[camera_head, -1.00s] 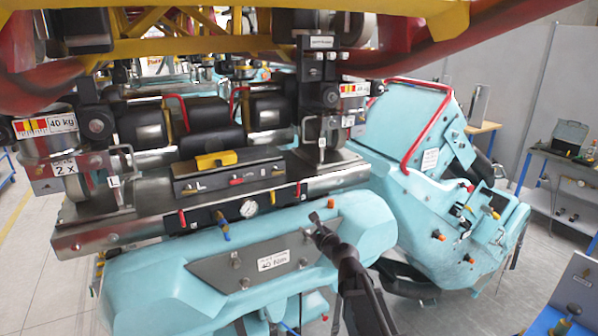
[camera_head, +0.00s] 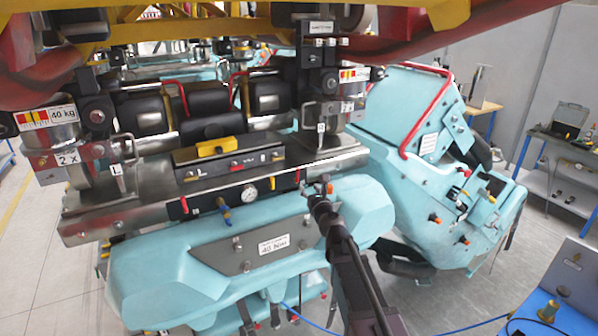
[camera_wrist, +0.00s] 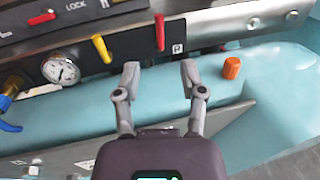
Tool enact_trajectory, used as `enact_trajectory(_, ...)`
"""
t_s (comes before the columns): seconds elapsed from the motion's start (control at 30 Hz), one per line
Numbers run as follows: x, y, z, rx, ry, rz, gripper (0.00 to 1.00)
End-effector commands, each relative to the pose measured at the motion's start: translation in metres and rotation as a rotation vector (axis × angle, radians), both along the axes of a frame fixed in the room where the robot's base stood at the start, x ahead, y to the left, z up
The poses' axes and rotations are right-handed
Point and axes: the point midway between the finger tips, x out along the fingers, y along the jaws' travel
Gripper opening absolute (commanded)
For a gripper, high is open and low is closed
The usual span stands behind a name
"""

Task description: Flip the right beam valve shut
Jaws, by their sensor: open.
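The beam is a dark strip with small levers along its lower front. In the wrist view, a red lever (camera_wrist: 159,32) hangs nearly straight down at its right end, beside a small letter plate. It looks like the right beam valve, but I cannot confirm this. A tilted yellow lever (camera_wrist: 101,48) is to its left. My gripper (camera_wrist: 159,76) is open and empty, its fingertips just short of the red lever, one to each side. I see no contact. In the head view, my gripper (camera_head: 319,192) is close to the beam's right end.
A pressure gauge (camera_wrist: 60,70) and a blue-handled fitting (camera_wrist: 9,127) are to the left. An orange cap (camera_wrist: 231,67) stands on the teal shell right of my fingers. In the head view, teal seat bodies (camera_head: 370,212) lie below and to the right.

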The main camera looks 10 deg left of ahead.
Motion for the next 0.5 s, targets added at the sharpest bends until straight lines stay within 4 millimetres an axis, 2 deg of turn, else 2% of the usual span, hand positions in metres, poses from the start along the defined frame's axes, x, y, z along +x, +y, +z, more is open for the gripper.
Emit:
enact_trajectory(0.27,0.03,0.013,0.0,-0.001,0.0,0.001,0.53)
enact_trajectory(0.5,0.065,0.028,0.0,-0.001,0.0,0.001,0.53)
